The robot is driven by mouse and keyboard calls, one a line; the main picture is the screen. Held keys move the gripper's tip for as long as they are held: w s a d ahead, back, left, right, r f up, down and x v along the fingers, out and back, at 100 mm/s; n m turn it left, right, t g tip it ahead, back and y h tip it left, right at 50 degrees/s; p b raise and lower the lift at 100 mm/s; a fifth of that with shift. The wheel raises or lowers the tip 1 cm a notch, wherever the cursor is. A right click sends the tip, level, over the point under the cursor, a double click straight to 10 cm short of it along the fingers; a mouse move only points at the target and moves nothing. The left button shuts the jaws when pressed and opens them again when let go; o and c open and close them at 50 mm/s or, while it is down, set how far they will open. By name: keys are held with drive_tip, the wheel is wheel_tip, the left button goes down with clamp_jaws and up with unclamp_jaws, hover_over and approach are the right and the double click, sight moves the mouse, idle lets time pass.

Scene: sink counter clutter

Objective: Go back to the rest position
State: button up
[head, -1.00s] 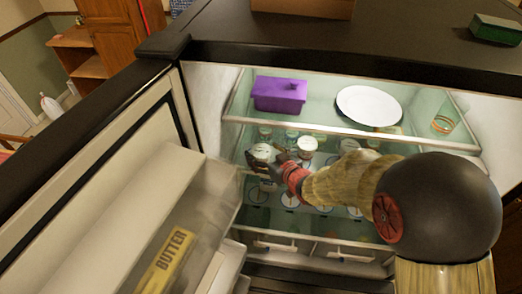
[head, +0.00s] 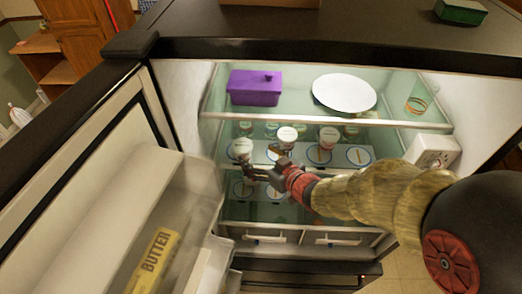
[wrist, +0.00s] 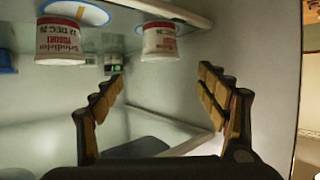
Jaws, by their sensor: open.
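My gripper (head: 262,170) is inside the open fridge, in front of the middle shelf, with my arm reaching in from the lower right. In the wrist view my gripper (wrist: 161,78) has its two fingers spread wide with nothing between them. A white yogurt cup (head: 242,148) stands on the shelf just beyond the fingertips and looks apart from them. Two more cups, a middle one (head: 287,137) and a right one (head: 328,138), stand further right. Two labelled cups, a left one (wrist: 62,42) and a right one (wrist: 159,41), show high in the wrist view.
The fridge door (head: 95,190) stands open at the left, with butter (head: 153,262) in its bin. The upper shelf holds a purple box (head: 254,90), a white plate (head: 344,93) and a glass (head: 416,104). A white box (head: 433,152) is on the right wall. Drawers (head: 265,238) lie below.

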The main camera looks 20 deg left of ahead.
drive_tip(key=s+d+f+m+g+h+b, duration=0.15)
drive_tip(key=d+f+h, duration=0.3)
drive_tip(key=d, duration=0.45)
drive_tip(key=s+d+f+m+h+b, duration=0.15)
drive_tip(key=d+f+h, duration=0.3)
drive_tip(key=d, duration=0.45)
drive_tip(key=s+d+f+m+h+b, duration=0.2)
drive_tip(key=s+d+m+b, duration=0.6)
drive_tip(key=s+d+b, duration=0.8)
drive_tip(key=d+b, duration=0.5)
drive_tip(key=b, duration=0.1)
drive_tip(key=shift+s, duration=0.4)
